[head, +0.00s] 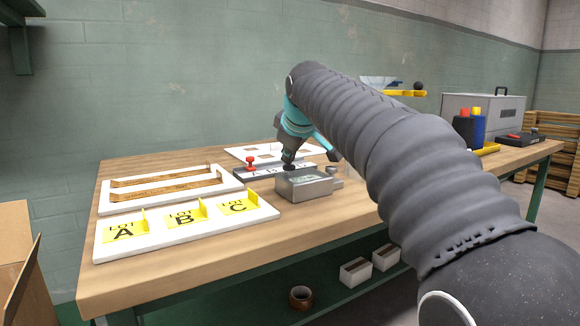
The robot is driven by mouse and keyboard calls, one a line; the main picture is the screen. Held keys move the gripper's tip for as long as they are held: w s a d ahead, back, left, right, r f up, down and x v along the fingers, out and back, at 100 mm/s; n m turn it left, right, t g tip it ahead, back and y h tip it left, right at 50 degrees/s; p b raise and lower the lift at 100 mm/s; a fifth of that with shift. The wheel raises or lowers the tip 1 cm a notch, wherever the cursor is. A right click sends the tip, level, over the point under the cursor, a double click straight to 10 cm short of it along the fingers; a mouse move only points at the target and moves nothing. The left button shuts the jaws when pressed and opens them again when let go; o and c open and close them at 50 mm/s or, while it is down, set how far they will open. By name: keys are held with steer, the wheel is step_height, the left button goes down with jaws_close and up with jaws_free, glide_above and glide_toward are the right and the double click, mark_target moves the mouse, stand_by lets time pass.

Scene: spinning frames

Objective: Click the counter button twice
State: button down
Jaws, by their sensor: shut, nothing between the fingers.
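A small grey metal box with a greenish display window (305,187), which looks like the counter, stands on the wooden workbench. A grey knob-like part (333,171) shows at its right end. I cannot make out for certain which part is the button. My gripper (289,167) is shut and empty, pointing down just behind the box's top left edge. The picture is too small to tell whether its tip touches anything.
A white tray marked LOT A, B, C (185,241) and a white frame with wooden strips (166,190) lie left. A dark rail with a red knob (251,164) is behind. A grey case (484,112) and coloured cylinders stand right. The bench front (220,262) is clear.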

steer(key=shift+f, duration=0.45)
stand_by(0.3)
steer(key=shift+r, duration=0.1)
steer(key=shift+r+p, duration=0.85)
steer(key=shift+r, duration=0.15)
step_height(320, 180, up, 5)
steer(key=p, duration=0.5)
stand_by(1.9)
